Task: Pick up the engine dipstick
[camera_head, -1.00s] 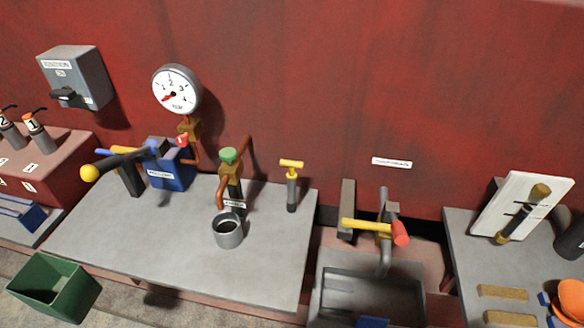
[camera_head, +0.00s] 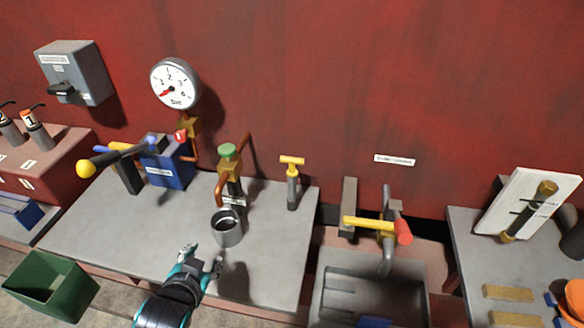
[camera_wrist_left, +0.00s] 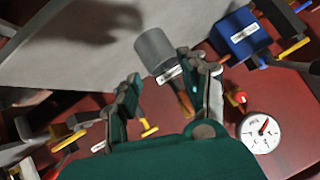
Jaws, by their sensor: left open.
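The engine dipstick appears to be the yellow T-handle (camera_head: 292,160) standing upright in a grey tube (camera_head: 292,192) at the back right of the grey bench. A yellow handle, likely the same one, shows partly behind the fingers in the left wrist view (camera_wrist_left: 149,129). My left gripper (camera_head: 203,257) is open and empty over the front of the bench, left of and nearer than the dipstick, clearly apart from it. In the wrist view its two fingers (camera_wrist_left: 165,78) are spread. My right gripper is not in view.
A grey cup (camera_head: 227,230) under a green-topped valve (camera_head: 229,151) stands between my left gripper and the dipstick. The blue box (camera_head: 166,170) is at the back left. A sink (camera_head: 370,295) with a yellow-and-red lever (camera_head: 375,226) is to the right. The bench's front right is clear.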

